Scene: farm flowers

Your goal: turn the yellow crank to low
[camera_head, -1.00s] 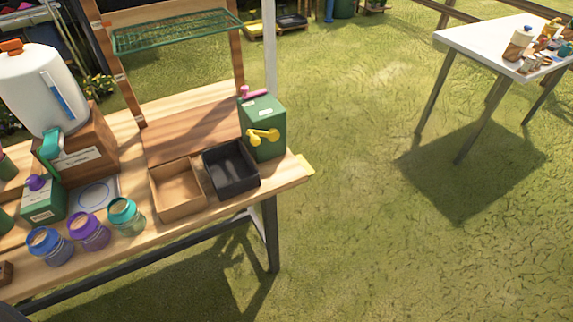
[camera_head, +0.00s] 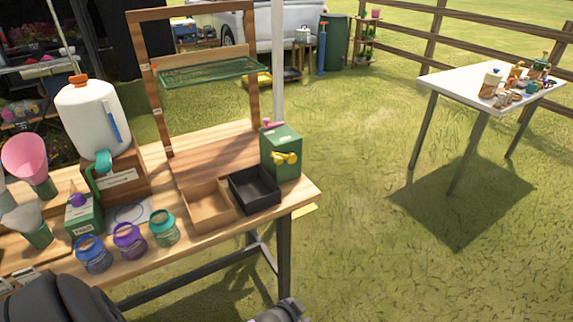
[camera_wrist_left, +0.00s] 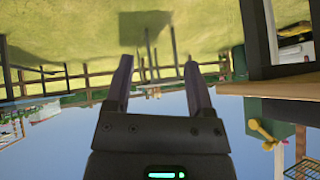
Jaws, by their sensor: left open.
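The yellow crank (camera_head: 285,158) is on the front face of a green box (camera_head: 287,173) with a pink knob (camera_head: 271,125) on top, at the right end of the wooden workbench (camera_head: 305,193) in the head view. In the left wrist view, which is upside down, the crank (camera_wrist_left: 262,131) shows at the lower right on the green box (camera_wrist_left: 268,109). My left gripper (camera_wrist_left: 157,66) is open and empty, with the crank well off to the side of its fingers. Dark parts of mine show at the bottom of the head view. My right gripper is not in view.
A black tray (camera_head: 275,199) and a wooden tray (camera_head: 228,219) sit left of the green box. A white jug (camera_head: 92,116) stands behind. Grass is clear right of the bench, up to a white table (camera_head: 455,82).

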